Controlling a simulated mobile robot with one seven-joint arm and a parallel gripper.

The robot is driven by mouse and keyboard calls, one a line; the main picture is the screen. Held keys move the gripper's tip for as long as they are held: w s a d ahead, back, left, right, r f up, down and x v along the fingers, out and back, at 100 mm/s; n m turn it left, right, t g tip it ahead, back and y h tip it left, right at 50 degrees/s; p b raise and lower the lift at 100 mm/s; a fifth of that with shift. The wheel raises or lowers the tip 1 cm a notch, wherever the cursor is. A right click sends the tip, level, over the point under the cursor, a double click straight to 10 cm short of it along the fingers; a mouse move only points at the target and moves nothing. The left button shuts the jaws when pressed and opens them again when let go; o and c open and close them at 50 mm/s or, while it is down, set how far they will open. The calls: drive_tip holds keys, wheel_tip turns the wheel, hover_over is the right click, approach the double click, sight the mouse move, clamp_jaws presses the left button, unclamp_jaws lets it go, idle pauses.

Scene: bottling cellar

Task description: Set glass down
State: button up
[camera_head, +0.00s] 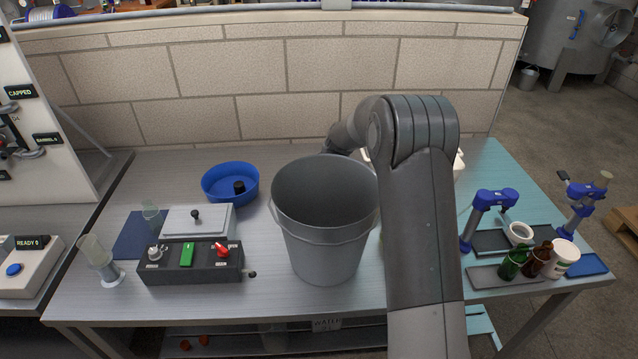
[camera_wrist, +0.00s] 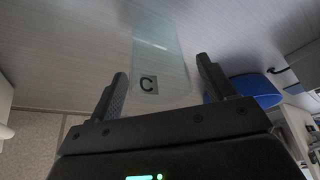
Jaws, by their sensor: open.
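In the wrist view a clear, pale-green glass (camera_wrist: 165,45) with a black "C" on a grey label stands on the grey worktop. My gripper (camera_wrist: 163,68) is open, with its dark fingers to either side of the glass's labelled end. A gap shows between the glass and each finger, so it looks unheld. In the head view my arm reaches behind a grey bucket, and my gripper and this glass are hidden there.
The grey bucket (camera_head: 325,240) stands mid-bench. A blue bowl (camera_head: 217,195) lies left of it, also beside my gripper in the wrist view (camera_wrist: 257,89). A control box (camera_head: 190,265) and clear vessels (camera_head: 93,250) are left; bottles (camera_head: 512,264) and blue-topped stands (camera_head: 495,198) right.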

drive_tip(key=shift+r, duration=0.1)
drive_tip(key=v, duration=0.7)
drive_tip(key=shift+d+r, duration=0.1)
drive_tip(key=shift+r, duration=0.15)
drive_tip(key=shift+r, duration=0.4)
wheel_tip(320, 180, up, 11)
drive_tip(key=s+d+t+h, duration=0.1)
drive_tip(key=d+t, duration=0.1)
drive_tip(key=d, duration=0.1)
drive_tip(key=s+r+m, duration=0.2)
drive_tip(key=s+r, duration=0.5)
drive_tip(key=s, duration=0.4)
drive_tip(key=s+d+f+m+h, duration=0.1)
drive_tip(key=s+d+m, duration=0.1)
drive_tip(key=s, duration=1.3)
drive_tip(key=s+d+f+m+h, duration=0.1)
drive_tip(key=s+m, duration=0.4)
drive_tip(key=s, duration=1.1)
drive_tip(key=shift+d+f, duration=0.45)
drive_tip(key=shift+f, duration=0.25)
